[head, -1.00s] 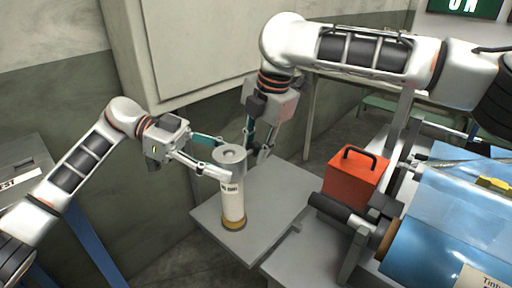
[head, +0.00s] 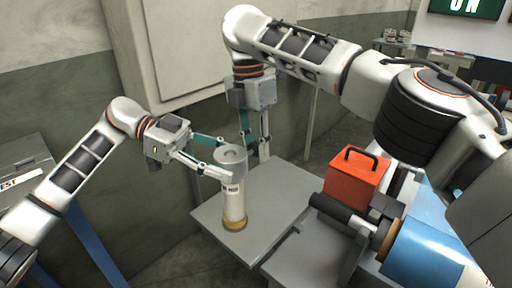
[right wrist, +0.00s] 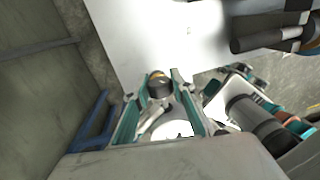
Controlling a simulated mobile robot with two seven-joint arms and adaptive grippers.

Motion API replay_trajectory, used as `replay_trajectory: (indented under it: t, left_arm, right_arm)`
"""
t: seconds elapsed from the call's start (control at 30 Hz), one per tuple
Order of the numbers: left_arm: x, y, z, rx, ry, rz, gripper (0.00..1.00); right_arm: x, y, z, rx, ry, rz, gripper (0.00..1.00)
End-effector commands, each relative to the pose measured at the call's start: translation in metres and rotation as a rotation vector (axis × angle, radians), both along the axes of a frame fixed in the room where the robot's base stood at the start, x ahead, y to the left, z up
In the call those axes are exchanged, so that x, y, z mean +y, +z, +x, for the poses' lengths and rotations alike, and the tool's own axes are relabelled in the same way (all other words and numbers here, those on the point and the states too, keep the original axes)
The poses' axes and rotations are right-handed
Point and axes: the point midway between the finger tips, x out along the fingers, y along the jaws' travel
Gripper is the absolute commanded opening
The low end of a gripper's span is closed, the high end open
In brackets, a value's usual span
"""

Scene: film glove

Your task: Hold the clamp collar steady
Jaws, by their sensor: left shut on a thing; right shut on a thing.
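The clamp collar (head: 231,157) is a grey ring with a round opening, at the top of an upright pale cylinder (head: 234,208) with a printed label and a brass-coloured foot. My left gripper (head: 216,158) comes from the left, its fingers shut on the collar's side. My right gripper (head: 256,150) points down at the collar's far right side and is shut; its contact is partly hidden behind the collar. In the right wrist view, my right gripper's fingers (right wrist: 158,100) stand either side of a dark round part and a bright white disc; I cannot tell which part they touch.
The cylinder stands on a grey table (head: 285,190) with clear surface around it. A red box (head: 354,182) with a black handle stands to the right. Beside it are a black-gripped roller (head: 340,212) and a blue film roll (head: 428,240). A cabinet (head: 160,50) is behind.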

Motion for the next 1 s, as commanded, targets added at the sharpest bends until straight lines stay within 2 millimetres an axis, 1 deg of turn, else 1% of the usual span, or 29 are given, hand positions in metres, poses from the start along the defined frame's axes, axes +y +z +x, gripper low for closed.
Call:
replay_trajectory:
  t: [0.03,0.5,0.53,0.57,0.6,1.0]
  left_arm:
    - [-0.0019,-0.0003,-0.0034,0.006,-0.010,0.000,0.37]
    - [-0.0015,-0.0012,-0.0031,0.007,-0.008,0.001,0.37]
    - [-0.0014,-0.0013,-0.0029,0.007,-0.008,0.001,0.37]
    - [-0.0014,-0.0013,-0.0029,0.007,-0.008,0.001,0.37]
    - [-0.0014,-0.0014,-0.0029,0.007,-0.008,0.001,0.37]
    - [-0.0015,-0.0020,-0.0027,0.006,-0.007,0.002,0.37]
  right_arm:
    - [-0.0016,0.0015,0.0011,0.000,-0.004,-0.003,0.03]
    - [-0.0026,0.0008,0.0008,0.004,-0.002,-0.009,0.03]
    - [-0.0026,0.0007,0.0007,0.005,-0.002,-0.009,0.32]
    - [-0.0025,0.0007,0.0007,0.004,-0.002,-0.009,0.40]
    - [-0.0023,0.0005,0.0006,0.006,-0.001,-0.008,0.42]
    - [-0.0008,-0.0007,-0.0003,0.008,0.001,-0.006,0.42]
